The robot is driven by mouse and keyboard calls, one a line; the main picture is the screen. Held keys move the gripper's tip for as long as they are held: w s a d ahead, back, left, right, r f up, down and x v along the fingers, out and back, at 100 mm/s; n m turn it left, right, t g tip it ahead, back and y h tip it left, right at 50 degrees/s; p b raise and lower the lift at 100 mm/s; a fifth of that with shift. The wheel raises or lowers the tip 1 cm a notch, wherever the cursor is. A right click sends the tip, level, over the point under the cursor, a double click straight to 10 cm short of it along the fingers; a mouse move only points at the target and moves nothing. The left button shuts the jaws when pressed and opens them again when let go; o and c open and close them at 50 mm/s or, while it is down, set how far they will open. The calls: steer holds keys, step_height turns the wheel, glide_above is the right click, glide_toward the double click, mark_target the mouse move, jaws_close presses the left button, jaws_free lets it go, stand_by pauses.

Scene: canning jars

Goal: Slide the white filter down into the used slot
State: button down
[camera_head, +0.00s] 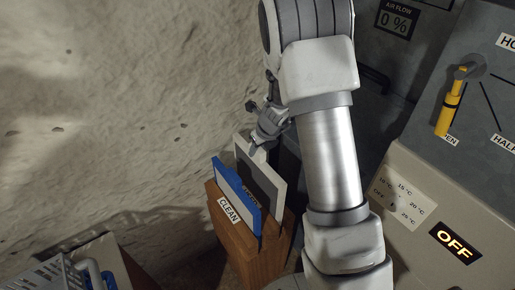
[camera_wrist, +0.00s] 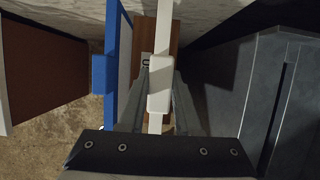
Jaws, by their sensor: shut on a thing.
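My gripper (camera_head: 258,146) is shut on the tab at the top edge of the white filter (camera_head: 280,196), a white frame around a dark grey panel. In the wrist view my fingers (camera_wrist: 159,100) close on the tab of the white filter (camera_wrist: 161,65). The filter stands upright over the back part of the wooden rack (camera_head: 240,252), behind the blue filter (camera_head: 222,178). Its lower edge is hidden, so its depth in the slot cannot be told. The blue filter (camera_wrist: 112,60) stands to its left in the wrist view. A partly covered label (camera_wrist: 146,60) shows a "U".
A "CLEAN" label (camera_head: 229,210) is at the rack's front. A rough stone wall (camera_head: 100,100) is on the left. A grey and beige machine (camera_head: 425,165) with a yellow lever (camera_head: 448,112) and an "OFF" display (camera_head: 455,242) is on the right. A wire basket (camera_head: 60,272) is lower left.

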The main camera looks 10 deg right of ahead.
mark_target(258, 163)
steer(key=shift+f+b, duration=1.2)
steer(key=shift+f, duration=0.55)
steer(key=shift+f+b, duration=1.25)
steer(key=shift+f, duration=0.3)
steer(key=c, duration=0.5)
jaws_free()
steer(key=shift+r, duration=0.1)
